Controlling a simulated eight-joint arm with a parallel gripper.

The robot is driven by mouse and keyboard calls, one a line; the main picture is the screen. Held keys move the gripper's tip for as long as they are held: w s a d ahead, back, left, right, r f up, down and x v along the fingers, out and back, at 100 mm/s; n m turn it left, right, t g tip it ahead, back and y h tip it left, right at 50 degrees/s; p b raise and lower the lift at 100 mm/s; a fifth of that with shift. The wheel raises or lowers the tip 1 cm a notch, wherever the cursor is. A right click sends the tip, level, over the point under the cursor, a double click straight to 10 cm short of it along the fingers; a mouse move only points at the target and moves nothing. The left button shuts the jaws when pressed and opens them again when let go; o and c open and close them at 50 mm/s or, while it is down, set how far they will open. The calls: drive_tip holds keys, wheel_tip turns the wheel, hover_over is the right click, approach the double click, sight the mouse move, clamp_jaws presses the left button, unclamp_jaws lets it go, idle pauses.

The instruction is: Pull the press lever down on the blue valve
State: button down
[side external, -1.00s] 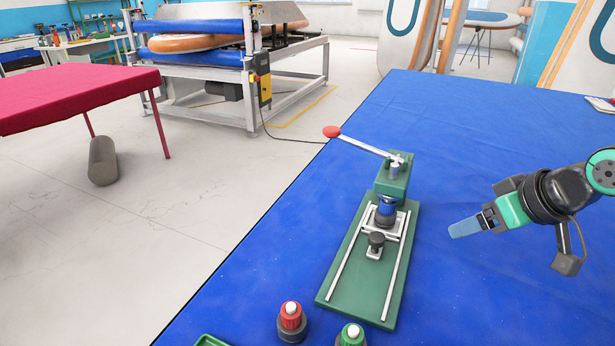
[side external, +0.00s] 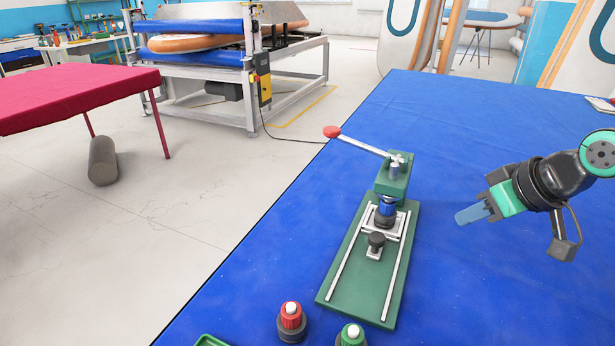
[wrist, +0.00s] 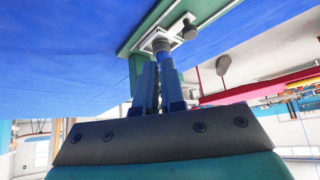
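The green press (side external: 391,178) stands at the far end of a green base plate, and its green frame (wrist: 135,68) shows partly behind my fingers in the wrist view. Its silver lever (side external: 365,146) sticks out to the left and slightly upward, with a red knob (side external: 332,132) at the end. The blue valve (side external: 387,205) sits upright under the press head, in a metal holder. My gripper (side external: 462,216) is to the right of the press, apart from it, above the blue table. In the wrist view its blue fingers (wrist: 157,88) lie close together, with nothing seen between them.
A red-and-black valve (side external: 291,320) and a green-and-black valve (side external: 350,336) stand at the front, near a green tray (side external: 211,341).

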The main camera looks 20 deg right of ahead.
drive_tip(key=w+r+n+t+y, duration=0.1)
drive_tip(key=w+r+n+y, duration=0.3)
drive_tip(key=w, duration=0.6)
drive_tip(key=w+r+n+t+y, duration=0.2)
drive_tip(key=w+r+n+y, duration=0.2)
drive_tip(key=w, duration=0.7)
drive_tip(key=shift+d+r+y, duration=0.35)
drive_tip(key=shift+r+y, duration=0.55)
drive_tip(key=shift+w, duration=0.15)
hover_over(339, 130)
drive_tip(key=f, duration=0.2)
drive_tip(key=shift+s+d+f+n, duration=0.2)
drive_tip(key=shift+s+f+n, duration=0.1)
drive_tip(key=f, duration=0.3)
drive_tip(key=shift+w+a, duration=0.25)
drive_tip(key=shift+w, duration=0.05)
drive_tip(key=shift+f, duration=0.65)
